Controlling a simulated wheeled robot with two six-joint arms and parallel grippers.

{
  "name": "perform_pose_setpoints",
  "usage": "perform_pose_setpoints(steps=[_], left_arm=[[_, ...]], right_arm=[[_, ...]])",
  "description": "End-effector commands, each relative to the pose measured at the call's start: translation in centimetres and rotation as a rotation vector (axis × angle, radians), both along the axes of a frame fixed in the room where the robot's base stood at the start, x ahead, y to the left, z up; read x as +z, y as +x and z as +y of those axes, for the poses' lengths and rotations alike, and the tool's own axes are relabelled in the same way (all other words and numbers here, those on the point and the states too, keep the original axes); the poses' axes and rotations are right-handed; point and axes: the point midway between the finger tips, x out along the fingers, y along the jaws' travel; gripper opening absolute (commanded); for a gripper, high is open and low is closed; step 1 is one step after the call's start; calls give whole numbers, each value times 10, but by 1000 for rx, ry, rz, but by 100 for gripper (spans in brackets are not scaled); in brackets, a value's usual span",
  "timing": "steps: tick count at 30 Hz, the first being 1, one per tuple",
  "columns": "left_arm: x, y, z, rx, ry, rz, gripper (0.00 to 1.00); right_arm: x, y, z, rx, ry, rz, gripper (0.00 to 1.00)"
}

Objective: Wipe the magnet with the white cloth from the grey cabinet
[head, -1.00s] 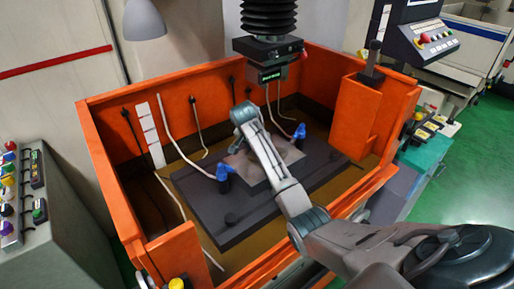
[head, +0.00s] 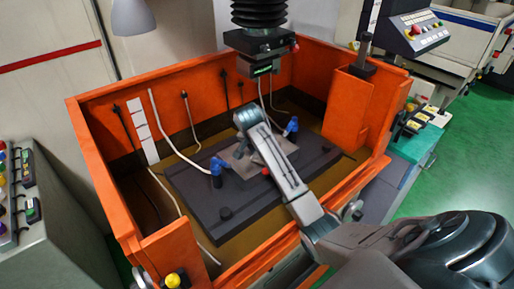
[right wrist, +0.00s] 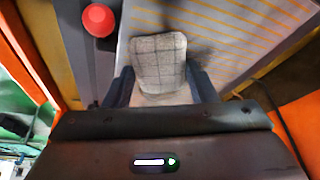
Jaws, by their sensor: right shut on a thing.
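The white cloth (right wrist: 158,62) is a checked, folded pad between the fingers of my right gripper (right wrist: 161,88), which is shut on it. In the right wrist view the cloth is over a pale plate with yellow stripes, seemingly the magnet (right wrist: 222,22). I cannot tell whether the cloth touches it. In the head view the magnet (head: 240,163) appears as a light grey plate on a dark slab in the orange tank, partly hidden by my right arm. My right gripper is hidden there. My left gripper is not in view.
A red knob (right wrist: 98,20) stands beside the magnet. Two blue nozzles (head: 217,166) (head: 291,126) stand near it. Orange tank walls (head: 95,180) surround the slab (head: 245,210). The machine head (head: 260,42) hangs above the back. A grey control cabinet (head: 50,225) is at left.

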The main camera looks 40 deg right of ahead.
Motion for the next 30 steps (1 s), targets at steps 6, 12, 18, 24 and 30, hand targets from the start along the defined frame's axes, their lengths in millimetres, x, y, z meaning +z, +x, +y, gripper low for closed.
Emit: perform_pose_setpoints(steps=[6, 12, 18, 24, 30], left_arm=[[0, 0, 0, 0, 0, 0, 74], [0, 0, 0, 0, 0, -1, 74], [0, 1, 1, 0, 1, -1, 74], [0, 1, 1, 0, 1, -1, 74], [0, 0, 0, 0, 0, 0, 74]], right_arm=[[-2, -16, -1, 1, -1, 1, 26], [-3, -19, -4, 0, 0, 4, 26], [-3, -18, -18, -2, -2, 7, 26], [-2, -14, -24, -1, 1, 3, 26], [-1, 3, -22, -1, 2, 1, 26]])
